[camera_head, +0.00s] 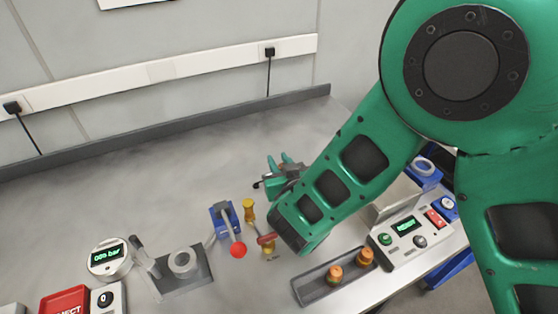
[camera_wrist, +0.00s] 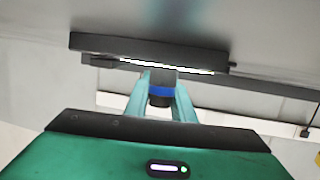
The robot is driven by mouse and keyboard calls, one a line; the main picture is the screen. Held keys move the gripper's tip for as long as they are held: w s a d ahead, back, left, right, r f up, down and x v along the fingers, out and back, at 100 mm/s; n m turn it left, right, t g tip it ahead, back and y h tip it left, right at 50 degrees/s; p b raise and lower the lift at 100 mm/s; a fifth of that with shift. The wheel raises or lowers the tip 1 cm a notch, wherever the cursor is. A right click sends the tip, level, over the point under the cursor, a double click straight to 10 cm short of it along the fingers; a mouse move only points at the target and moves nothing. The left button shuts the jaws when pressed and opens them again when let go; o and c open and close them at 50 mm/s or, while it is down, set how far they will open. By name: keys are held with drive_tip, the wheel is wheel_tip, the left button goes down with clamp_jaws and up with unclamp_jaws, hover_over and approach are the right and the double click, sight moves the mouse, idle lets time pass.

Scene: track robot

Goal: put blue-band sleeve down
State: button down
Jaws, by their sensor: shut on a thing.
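The blue-band sleeve (camera_wrist: 160,90) is a dark cylinder with a bright blue band. In the wrist view it stands between the two teal fingers of my gripper (camera_wrist: 160,96), which is shut on it. The sleeve's far end meets or overlaps the underside of a dark slab with a lit edge (camera_wrist: 150,52); I cannot tell whether they touch. In the head view my gripper (camera_head: 279,166) is over the bench, right of the middle, with its teal fingers pointing toward the back. The sleeve is not clearly visible there, and my arm covers part of that area.
A blue clamp with a red knob (camera_head: 226,228), yellow-handled pieces (camera_head: 249,211) and a grey fixture with a ring (camera_head: 183,263) stand left of my gripper. A dark tray (camera_head: 310,289) with orange-brown pieces and a control box (camera_head: 405,243) lie right. The bench's back left is clear.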

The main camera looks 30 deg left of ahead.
drive_tip(key=c, duration=1.5)
unclamp_jaws()
drive_tip(key=shift+s+d+r, duration=0.15)
drive_tip(key=shift+r, duration=0.05)
drive_tip(key=v, duration=0.6)
drive_tip(key=shift+s+d, duration=0.15)
drive_tip(key=shift+s, duration=0.15)
drive_tip(key=shift+s+d+r, duration=0.1)
drive_tip(key=shift+d+r, duration=0.05)
drive_tip(key=shift+d, duration=0.15)
